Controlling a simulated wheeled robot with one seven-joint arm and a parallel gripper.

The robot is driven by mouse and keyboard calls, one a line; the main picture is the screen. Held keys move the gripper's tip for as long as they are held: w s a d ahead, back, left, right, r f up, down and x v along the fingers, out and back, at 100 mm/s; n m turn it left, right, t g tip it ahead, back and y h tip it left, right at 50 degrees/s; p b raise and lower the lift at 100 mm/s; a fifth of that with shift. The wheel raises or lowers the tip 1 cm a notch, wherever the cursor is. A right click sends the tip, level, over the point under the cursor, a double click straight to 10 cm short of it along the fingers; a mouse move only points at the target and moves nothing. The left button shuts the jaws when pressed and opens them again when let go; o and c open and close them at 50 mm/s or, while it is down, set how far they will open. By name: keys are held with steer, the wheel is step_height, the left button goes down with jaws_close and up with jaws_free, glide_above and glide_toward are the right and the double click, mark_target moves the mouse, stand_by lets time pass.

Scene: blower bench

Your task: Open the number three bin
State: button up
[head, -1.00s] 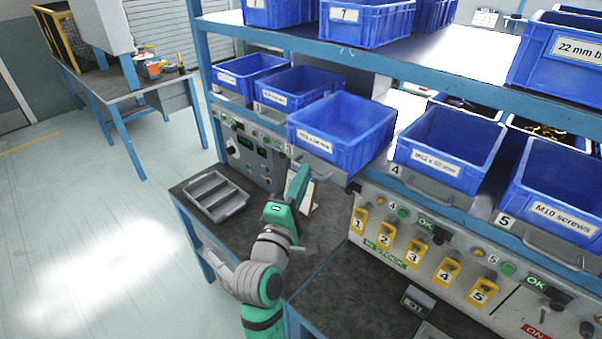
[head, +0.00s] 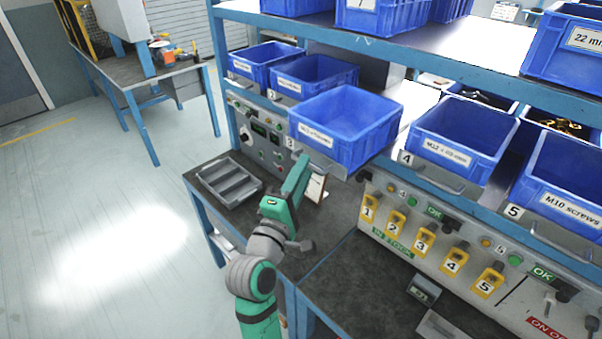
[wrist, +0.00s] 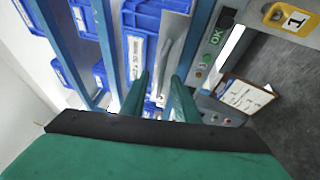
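The number three bin (head: 340,138) is a blue box with a white label, in the middle row of the rack. It stands forward of its neighbours, partly drawn out. Its number tag (head: 290,143) is at its lower left corner. My gripper (head: 303,163) is at its front, just below the label. In the wrist view the two green fingers (wrist: 160,85) lie either side of the pale handle bar (wrist: 169,48) and appear shut on it. The fingertip contact is hidden in the head view.
Bin two (head: 312,76) stands left of it and bin four (head: 460,135) right. Below are a grey divided tray (head: 228,183), a clipboard (head: 316,188) and a panel with yellow numbered tags (head: 421,241). Open floor (head: 110,225) lies left.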

steer(key=v, duration=1)
steer(key=shift+s+a, duration=0.2)
steer(key=shift+s, duration=0.1)
steer(key=shift+f, duration=0.1)
steer(key=s+f+m+g+y, duration=0.1)
steer(key=s+f+y, duration=0.4)
steer(key=f, duration=0.6)
steer(key=s+f+m+g+y, duration=0.1)
steer(key=s+f+m+y, duration=0.15)
steer(key=s+f, duration=0.65)
steer(key=s+d+f+m, duration=0.1)
steer(key=s+f+m, duration=0.2)
steer(key=s, duration=0.6)
steer(key=s+d+f+m+g, duration=0.1)
steer(key=s+f+m, duration=0.2)
steer(key=s+m, duration=0.5)
steer(key=s, duration=0.2)
steer(key=shift+s+d+f, duration=0.15)
steer(key=shift+s+f, duration=0.1)
